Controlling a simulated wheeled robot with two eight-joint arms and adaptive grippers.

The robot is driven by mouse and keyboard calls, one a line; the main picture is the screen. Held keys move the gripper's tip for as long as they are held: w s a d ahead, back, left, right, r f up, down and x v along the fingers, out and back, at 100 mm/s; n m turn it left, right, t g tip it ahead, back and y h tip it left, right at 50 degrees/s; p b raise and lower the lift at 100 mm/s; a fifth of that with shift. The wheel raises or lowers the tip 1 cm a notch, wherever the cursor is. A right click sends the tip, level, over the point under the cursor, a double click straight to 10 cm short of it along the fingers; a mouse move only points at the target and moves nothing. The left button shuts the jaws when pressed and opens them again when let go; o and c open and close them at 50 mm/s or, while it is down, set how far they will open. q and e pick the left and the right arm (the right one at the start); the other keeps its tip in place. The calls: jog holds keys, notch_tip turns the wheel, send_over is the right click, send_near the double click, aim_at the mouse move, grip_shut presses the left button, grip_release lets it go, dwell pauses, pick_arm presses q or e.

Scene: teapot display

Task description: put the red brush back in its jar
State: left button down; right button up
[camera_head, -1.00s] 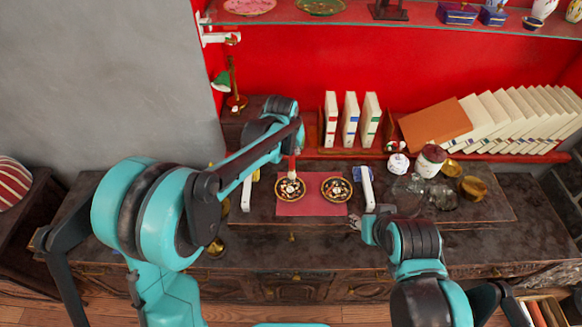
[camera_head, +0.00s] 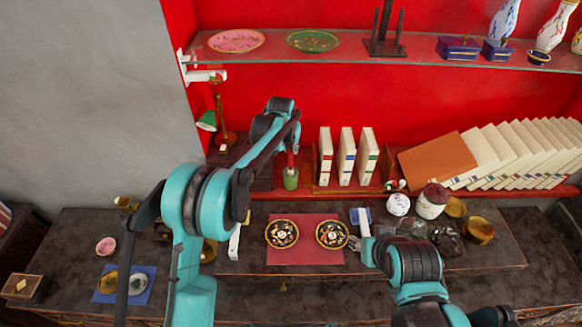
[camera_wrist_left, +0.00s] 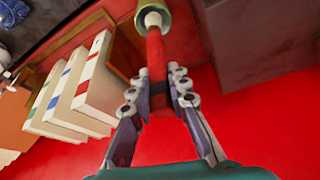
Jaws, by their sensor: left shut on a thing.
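My left gripper (camera_wrist_left: 161,82) is shut on the red brush (camera_wrist_left: 155,55), whose handle runs between the fingers. In the head view the brush (camera_head: 290,157) is upright at the back, right at the top of the green jar (camera_head: 290,180). In the left wrist view the brush's far end lines up with the round rim of the jar (camera_wrist_left: 140,17). I cannot tell how far the end is inside the jar. My right gripper (camera_head: 358,243) is low near the right dark plate, and its fingers are too small to read.
Two dark patterned plates (camera_head: 282,234) lie on a red mat (camera_head: 305,257). White books (camera_head: 346,157) stand just right of the jar. A green lamp (camera_head: 207,120) is at its left. A shelf (camera_head: 350,43) with dishes and vases runs above. Teapots and cups (camera_head: 432,202) stand at the right.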

aim_at(290, 158)
pick_arm(q)
jog(key=shift+f+b, duration=0.3)
jog(key=shift+f, duration=2.7)
jog(key=shift+f, duration=0.15)
jog(key=c, duration=1.5)
grip_release()
jog(key=shift+o, duration=0.2)
